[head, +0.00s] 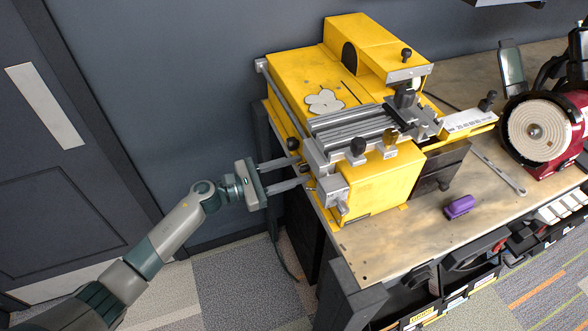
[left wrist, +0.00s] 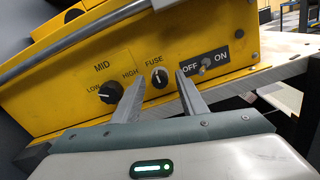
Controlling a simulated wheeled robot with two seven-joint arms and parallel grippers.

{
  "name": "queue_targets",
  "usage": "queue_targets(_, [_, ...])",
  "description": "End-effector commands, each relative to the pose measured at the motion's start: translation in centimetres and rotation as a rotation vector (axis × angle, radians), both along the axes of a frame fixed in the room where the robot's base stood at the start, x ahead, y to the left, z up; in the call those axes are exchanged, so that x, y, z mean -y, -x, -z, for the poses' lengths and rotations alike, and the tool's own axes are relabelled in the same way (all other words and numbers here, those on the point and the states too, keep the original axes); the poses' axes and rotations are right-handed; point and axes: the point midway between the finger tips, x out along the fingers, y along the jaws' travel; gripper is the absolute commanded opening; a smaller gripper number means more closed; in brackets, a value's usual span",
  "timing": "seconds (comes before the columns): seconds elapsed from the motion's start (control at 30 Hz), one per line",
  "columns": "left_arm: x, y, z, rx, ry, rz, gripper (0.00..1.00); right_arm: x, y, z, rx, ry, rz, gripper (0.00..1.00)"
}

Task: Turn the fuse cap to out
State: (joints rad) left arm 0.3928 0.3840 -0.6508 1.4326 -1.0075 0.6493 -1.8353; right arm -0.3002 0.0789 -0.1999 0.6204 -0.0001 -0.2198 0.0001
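The fuse cap (left wrist: 159,78) is a small round black knob with a pale, nearly upright mark, under the word FUSE on the yellow machine's side panel (left wrist: 228,48). My left gripper (left wrist: 160,77) is open, with one finger on each side of the cap in the left wrist view. I cannot tell whether either finger touches it. In the head view my left gripper (head: 303,171) reaches the left end of the yellow key machine (head: 375,187), and the cap is not discernible there. My right gripper is not in view.
A black LOW/MID/HIGH knob (left wrist: 110,92) sits left of the cap, and an OFF/ON toggle switch (left wrist: 204,70) sits close on its right. The workbench (head: 400,235) also holds a purple block (head: 459,207), a wrench (head: 500,174) and a red grinder with a pale wheel (head: 539,131).

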Motion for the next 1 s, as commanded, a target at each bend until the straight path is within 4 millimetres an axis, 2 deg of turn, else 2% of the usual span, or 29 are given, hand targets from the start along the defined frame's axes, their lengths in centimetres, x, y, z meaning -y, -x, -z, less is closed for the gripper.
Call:
queue_targets(0.03, [0.0, 0.0, 0.0, 0.000, 0.000, 0.000, 0.36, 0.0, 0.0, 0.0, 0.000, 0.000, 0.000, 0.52])
queue_targets(0.1, [0.0, 0.0, 0.0, 0.000, 0.000, 0.000, 0.20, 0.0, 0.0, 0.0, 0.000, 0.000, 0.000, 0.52])
queue_targets(0.2, [0.0, 0.0, 0.0, 0.000, 0.000, 0.000, 0.00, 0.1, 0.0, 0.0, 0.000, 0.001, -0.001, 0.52])
queue_targets(0.67, [0.0, 0.0, 0.0, -0.052, 0.023, 0.000, 0.00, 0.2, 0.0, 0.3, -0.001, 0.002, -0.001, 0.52])
queue_targets(1.0, [-0.1, 0.0, 0.1, -0.246, 0.103, 0.000, 0.00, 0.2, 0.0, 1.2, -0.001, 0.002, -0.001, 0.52])
